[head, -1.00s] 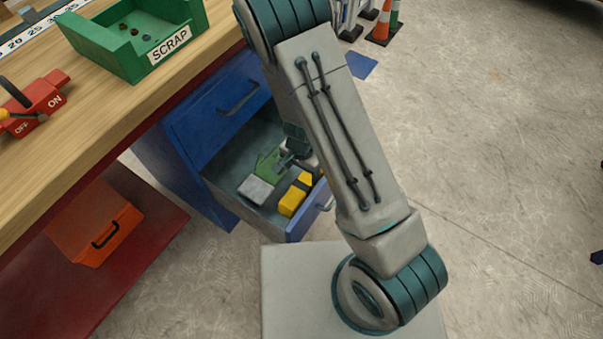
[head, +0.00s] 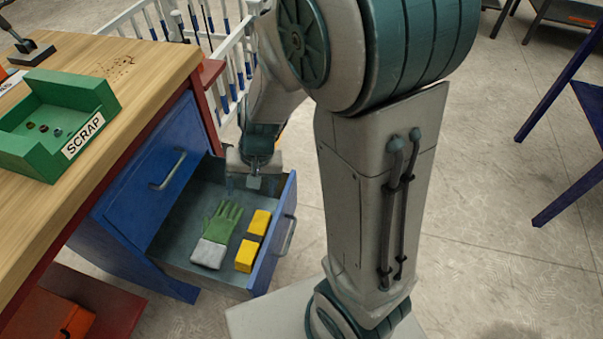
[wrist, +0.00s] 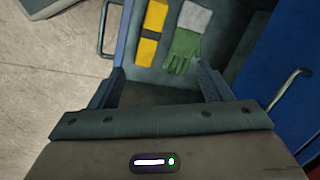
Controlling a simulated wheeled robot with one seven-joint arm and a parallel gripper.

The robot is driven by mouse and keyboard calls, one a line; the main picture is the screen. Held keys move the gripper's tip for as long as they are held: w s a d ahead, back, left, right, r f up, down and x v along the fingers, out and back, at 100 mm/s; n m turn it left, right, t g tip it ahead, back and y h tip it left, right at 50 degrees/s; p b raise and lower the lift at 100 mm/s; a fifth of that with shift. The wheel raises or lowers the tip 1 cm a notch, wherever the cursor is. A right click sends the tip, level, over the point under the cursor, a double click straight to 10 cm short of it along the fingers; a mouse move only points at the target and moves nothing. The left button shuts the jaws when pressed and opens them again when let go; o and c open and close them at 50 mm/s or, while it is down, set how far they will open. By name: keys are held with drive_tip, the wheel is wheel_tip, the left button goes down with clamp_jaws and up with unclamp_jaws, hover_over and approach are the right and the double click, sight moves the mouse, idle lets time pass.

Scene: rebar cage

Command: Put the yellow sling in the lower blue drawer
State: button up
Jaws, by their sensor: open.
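The lower blue drawer (head: 268,262) is pulled open under the bench. The yellow sling (head: 246,256), a folded bundle with a dark band around its middle, lies flat on the drawer floor near the drawer front. It also shows in the wrist view (wrist: 147,51). My gripper (head: 253,184) is over the far end of the drawer, apart from the sling. In the wrist view my gripper (wrist: 160,78) has its fingers spread with nothing between them, and the sling lies beyond the fingertips.
A green work glove (head: 222,222) with a grey cuff lies beside the sling in the drawer. The upper blue drawer (head: 140,190) is shut. A green scrap bin (head: 60,110) stands on the wooden bench.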

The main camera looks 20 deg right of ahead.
drive_tip(key=s+d+r+n+t+h, duration=0.1)
drive_tip(key=s+d+r+n+h, duration=0.1)
drive_tip(key=s+d+r, duration=0.6)
wheel_tip(320, 180, up, 2)
drive_tip(key=shift+s+d+r+n, duration=0.15)
drive_tip(key=shift+s+d+n, duration=0.2)
drive_tip(key=shift+n, duration=0.25)
drive_tip(key=shift+w, duration=0.1)
